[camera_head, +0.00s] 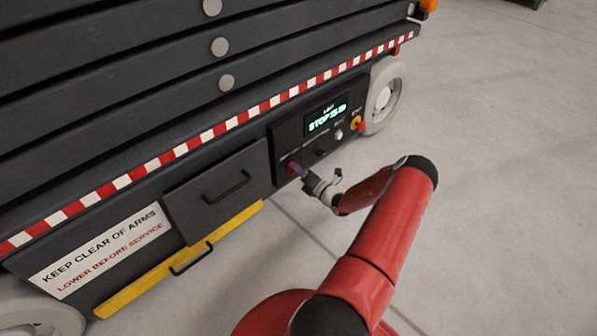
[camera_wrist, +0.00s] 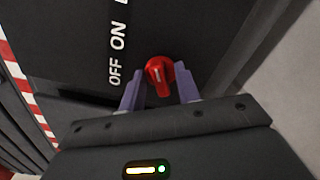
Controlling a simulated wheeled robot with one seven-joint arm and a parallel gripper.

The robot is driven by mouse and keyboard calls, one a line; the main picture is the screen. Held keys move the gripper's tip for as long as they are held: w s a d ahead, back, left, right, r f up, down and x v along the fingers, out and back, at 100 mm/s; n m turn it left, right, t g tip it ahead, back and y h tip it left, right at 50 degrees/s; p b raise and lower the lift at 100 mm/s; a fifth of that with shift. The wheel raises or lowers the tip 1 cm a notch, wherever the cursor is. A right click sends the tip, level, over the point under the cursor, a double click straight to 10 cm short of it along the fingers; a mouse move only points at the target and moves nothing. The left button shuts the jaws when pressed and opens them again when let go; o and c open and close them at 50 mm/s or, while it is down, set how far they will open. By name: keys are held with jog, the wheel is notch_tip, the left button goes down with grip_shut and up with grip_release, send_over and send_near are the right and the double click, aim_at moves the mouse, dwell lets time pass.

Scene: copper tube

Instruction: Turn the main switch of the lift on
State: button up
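The red main switch (camera_wrist: 160,72) is a rotary knob with a pale pointer line, on the lift's dark panel beside the white words OFF and ON. I cannot tell for certain which word the line points to. In the head view the red switch (camera_head: 290,168) shows at the panel's lower left, partly hidden by my gripper (camera_head: 299,171). In the wrist view the purple fingers of my gripper (camera_wrist: 158,73) are spread, one on each side of the knob, with visible gaps. The tips are close to the knob and I see no contact.
The panel has a lit green display (camera_head: 327,117) with partly legible text, and a yellow-and-red button (camera_head: 357,123) at its right. A drawer with a dark handle (camera_head: 227,187) lies left of the switch. A wheel (camera_head: 384,95) stands at right. The floor at right is clear.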

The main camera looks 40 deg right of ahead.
jog(key=s, duration=0.7)
jog(key=shift+s+d, duration=0.3)
jog(key=shift+s, duration=0.1)
jog(key=shift+p, duration=0.3)
